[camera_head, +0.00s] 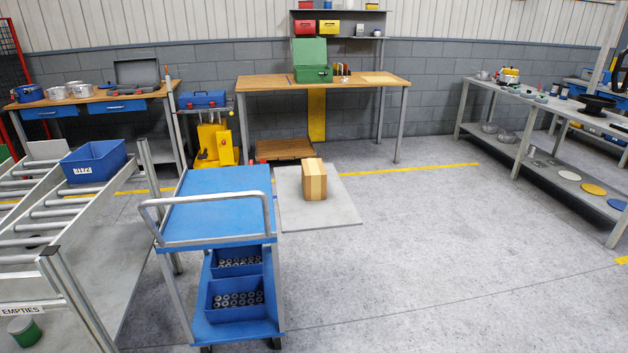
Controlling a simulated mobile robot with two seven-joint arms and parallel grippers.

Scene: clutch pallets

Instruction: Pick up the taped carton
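The taped carton (314,180) is a small brown box with a lighter tape strip down it. It stands upright on a flat grey plate or mat (342,212) on the floor, just right of the blue cart, near the middle of the head view. Nothing is touching it from above. Neither of my grippers shows in this view.
A blue cart (215,180) with a grey handle and lower bins (236,300) stands left of the carton. A roller rack (60,215) with a blue bin (94,162) is at left. A wooden workbench (350,84) stands behind. Open floor (430,250) lies right and in front.

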